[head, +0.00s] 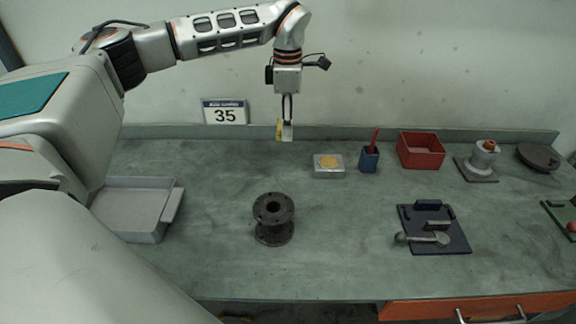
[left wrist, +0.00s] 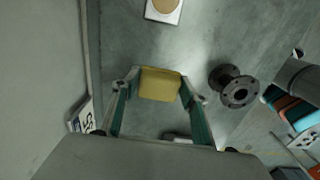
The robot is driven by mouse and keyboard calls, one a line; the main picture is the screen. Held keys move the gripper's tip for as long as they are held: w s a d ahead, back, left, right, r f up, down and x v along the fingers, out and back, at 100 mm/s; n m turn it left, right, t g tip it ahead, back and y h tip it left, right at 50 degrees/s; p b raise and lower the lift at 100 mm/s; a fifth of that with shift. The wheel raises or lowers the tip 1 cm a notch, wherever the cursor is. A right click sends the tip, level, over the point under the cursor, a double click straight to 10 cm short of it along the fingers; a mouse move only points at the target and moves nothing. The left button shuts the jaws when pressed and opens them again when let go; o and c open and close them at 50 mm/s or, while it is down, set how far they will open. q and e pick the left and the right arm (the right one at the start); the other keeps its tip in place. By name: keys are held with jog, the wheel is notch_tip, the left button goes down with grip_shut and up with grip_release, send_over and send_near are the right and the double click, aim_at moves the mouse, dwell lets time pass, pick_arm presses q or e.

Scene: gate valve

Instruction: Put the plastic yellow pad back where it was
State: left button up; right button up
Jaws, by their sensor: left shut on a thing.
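The yellow pad (head: 279,130) is held in my left gripper (head: 287,135), which hangs pointing down above the back part of the bench. In the left wrist view the pad (left wrist: 160,83) lies between the two fingertips of the left gripper (left wrist: 161,92), which are shut on it. In the head view the pad shows only as a narrow yellow edge, partly hidden by a finger. The pad is clear of the bench top. My right gripper is not in view.
A metal box with a round yellowish top (head: 328,166) stands right of the gripper. A dark flanged spool (head: 273,219) stands nearer the front. A grey tray (head: 135,236) is left, a blue cup (head: 369,160) and red bin (head: 421,151) right.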

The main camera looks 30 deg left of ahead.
aim_at(288, 173)
pick_arm(q)
notch_tip(288, 173, down, 14)
jog(key=shift+f+p, duration=0.1)
jog(key=shift+p, duration=0.3)
jog(key=shift+f, duration=0.1)
jog(key=o, duration=0.6)
jog(key=shift+f, duration=0.1)
jog(key=o, duration=0.4)
notch_tip(288, 173, up, 12)
jog(key=shift+d+r+b, duration=0.1)
jog(key=shift+r+b, duration=0.1)
jog(key=shift+b, duration=0.35)
